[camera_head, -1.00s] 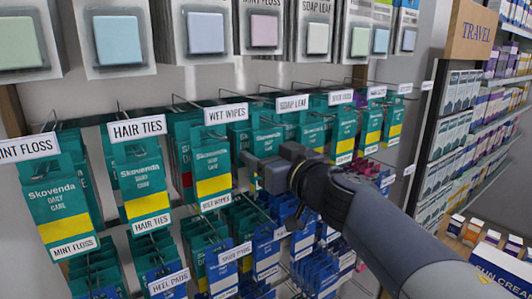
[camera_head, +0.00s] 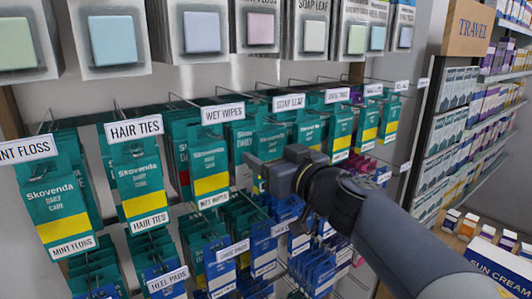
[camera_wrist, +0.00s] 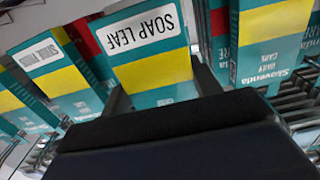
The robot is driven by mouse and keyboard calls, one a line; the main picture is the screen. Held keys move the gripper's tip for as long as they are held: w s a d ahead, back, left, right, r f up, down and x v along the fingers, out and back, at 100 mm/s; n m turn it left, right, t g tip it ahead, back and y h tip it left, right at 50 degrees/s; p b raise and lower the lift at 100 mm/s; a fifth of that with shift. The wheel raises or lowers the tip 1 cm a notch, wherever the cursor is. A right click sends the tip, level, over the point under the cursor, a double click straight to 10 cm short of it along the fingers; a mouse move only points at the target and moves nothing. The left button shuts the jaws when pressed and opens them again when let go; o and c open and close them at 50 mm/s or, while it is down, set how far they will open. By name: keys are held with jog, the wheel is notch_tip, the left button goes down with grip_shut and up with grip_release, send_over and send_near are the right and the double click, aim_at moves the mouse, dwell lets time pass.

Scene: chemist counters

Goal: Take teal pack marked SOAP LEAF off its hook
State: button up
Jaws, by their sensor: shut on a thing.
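The teal SOAP LEAF pack (camera_wrist: 150,62), with a white name strip and a yellow band, appears upside down close in front of my gripper in the wrist view. My gripper (camera_head: 258,174) is shut on this pack, and its dark body hides the pack's near end. In the head view the gripper is at the row under the SOAP LEAF hook sign (camera_head: 289,102). Teal packs (camera_head: 268,140) show above the gripper there. I cannot tell whether the held pack still touches its hook.
Teal WET WIPES packs (camera_head: 209,165) hang close on the left, and HAIR TIES packs (camera_head: 142,180) farther left. More hooked packs hang to the right and below. A TRAVEL shelf (camera_head: 445,140) stands at the right. Open space lies in front of the rack.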

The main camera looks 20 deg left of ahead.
jog(key=shift+p+v, duration=1.2)
jog(key=shift+v, duration=1.7)
jog(key=p+v, duration=0.2)
jog(key=v, duration=0.5)
jog(key=shift+f, duration=0.1)
